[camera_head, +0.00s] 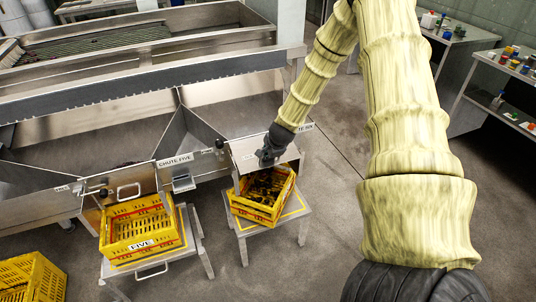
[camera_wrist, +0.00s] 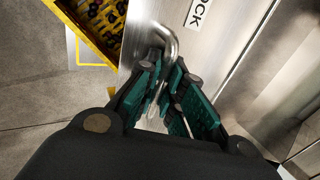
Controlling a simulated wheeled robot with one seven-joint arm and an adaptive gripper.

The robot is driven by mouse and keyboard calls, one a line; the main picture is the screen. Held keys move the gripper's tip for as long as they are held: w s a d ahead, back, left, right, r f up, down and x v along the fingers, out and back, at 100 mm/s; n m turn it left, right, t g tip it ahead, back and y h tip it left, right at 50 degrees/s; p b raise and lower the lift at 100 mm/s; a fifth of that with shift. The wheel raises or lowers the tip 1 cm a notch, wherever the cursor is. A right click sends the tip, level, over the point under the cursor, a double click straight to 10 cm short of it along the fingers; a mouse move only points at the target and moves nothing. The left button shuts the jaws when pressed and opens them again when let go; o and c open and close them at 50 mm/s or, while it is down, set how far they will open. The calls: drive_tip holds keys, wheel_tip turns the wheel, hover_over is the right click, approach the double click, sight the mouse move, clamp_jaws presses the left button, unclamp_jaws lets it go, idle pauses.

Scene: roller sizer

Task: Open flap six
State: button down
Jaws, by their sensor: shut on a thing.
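Flap six (camera_head: 243,155) is a bare metal panel at the front of the right-hand chute, beside a sign (camera_head: 305,127) that my arm partly covers. Its bent metal handle (camera_wrist: 170,40) shows in the wrist view, beside a label partly reading "OCK" on the panel (camera_wrist: 230,45). My gripper (camera_head: 267,158) is at the flap's front, and its green-padded fingers (camera_wrist: 167,85) are closed around the handle. My gripper hides much of the handle in the head view. I cannot tell how far the flap stands open.
A yellow crate (camera_head: 257,214) with dark pieces stands on a small table (camera_head: 290,215) below flap six. The crate marked FIVE (camera_head: 142,246) stands left, below another handled flap (camera_head: 125,190). Another yellow crate (camera_head: 33,280) is at lower left. Open floor (camera_head: 335,200) lies right.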

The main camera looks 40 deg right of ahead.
drive_tip(key=shift+d+r, duration=0.1)
drive_tip(key=c, duration=1.5)
unclamp_jaws()
drive_tip(key=shift+v, duration=5.9)
